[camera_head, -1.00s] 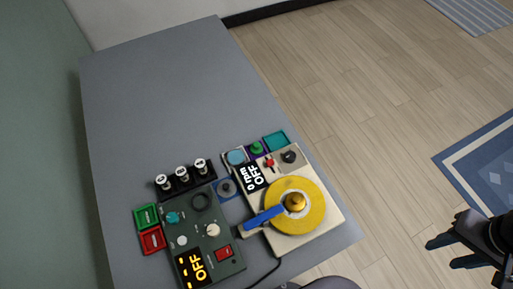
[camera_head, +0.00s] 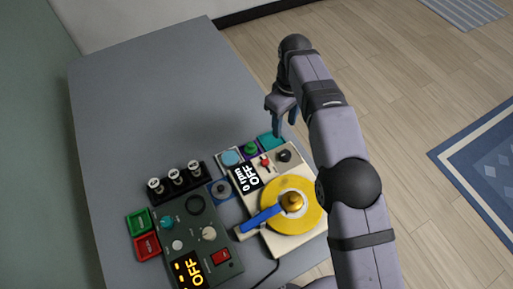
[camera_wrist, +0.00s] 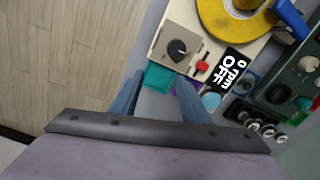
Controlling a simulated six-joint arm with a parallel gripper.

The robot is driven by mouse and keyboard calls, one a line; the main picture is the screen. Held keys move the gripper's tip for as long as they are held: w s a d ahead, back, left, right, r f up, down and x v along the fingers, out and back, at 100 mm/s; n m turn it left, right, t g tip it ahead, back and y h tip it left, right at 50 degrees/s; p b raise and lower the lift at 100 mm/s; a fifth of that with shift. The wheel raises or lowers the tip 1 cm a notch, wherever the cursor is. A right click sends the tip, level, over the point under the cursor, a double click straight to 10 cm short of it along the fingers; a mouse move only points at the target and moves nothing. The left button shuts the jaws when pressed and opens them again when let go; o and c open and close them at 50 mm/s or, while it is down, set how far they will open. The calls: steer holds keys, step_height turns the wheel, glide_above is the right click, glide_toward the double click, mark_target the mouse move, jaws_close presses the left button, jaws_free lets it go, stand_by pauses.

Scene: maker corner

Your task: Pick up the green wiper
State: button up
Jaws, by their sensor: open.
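A small green piece (camera_head: 250,148), which looks like the wiper, sits on a purple pad at the far edge of the cream spinner unit. In the wrist view the purple pad (camera_wrist: 182,82) shows beside my right-hand finger, and the green piece seems hidden behind that finger. My gripper (camera_head: 284,128) is open and empty, fingers pointing down, above and to the right of the green piece. In the wrist view the gripper (camera_wrist: 157,82) has its fingers apart, with a teal square (camera_wrist: 160,77) between and beyond them.
The cream unit (camera_head: 297,240) carries a yellow disc (camera_head: 310,193), a blue arm (camera_head: 262,217) and an OFF display. A light blue round piece (camera_head: 230,158) lies just left of the green one. A dark control box (camera_head: 205,235) and a vial rack stand left. The grey table (camera_head: 140,95) is clear behind.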

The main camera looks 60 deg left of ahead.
mark_target(250, 143)
steer(key=s+a+n, duration=0.1)
steer(key=s, duration=0.2)
steer(key=s+a+f+n, duration=0.1)
steer(key=s, duration=0.2)
steer(key=s+a+f, duration=0.1)
steer(key=s, duration=0.2)
steer(key=shift+s+a+f+n, duration=0.1)
steer(key=shift+a+n, duration=0.1)
steer(key=shift+n, duration=0.2)
steer(key=shift+f+b, duration=0.4)
steer(key=shift+f, duration=0.7)
steer(key=shift+f+p, duration=0.85)
steer(key=shift+f, duration=1.7)
steer(key=shift+a, duration=0.1)
steer(key=c, duration=0.9)
steer(key=shift+r, duration=0.1)
steer(key=shift+r, duration=0.55)
step_height(250, 143, up, 7)
steer(key=shift+r+p, duration=0.1)
steer(key=shift+p, duration=0.25)
steer(key=shift+r+p, duration=0.8)
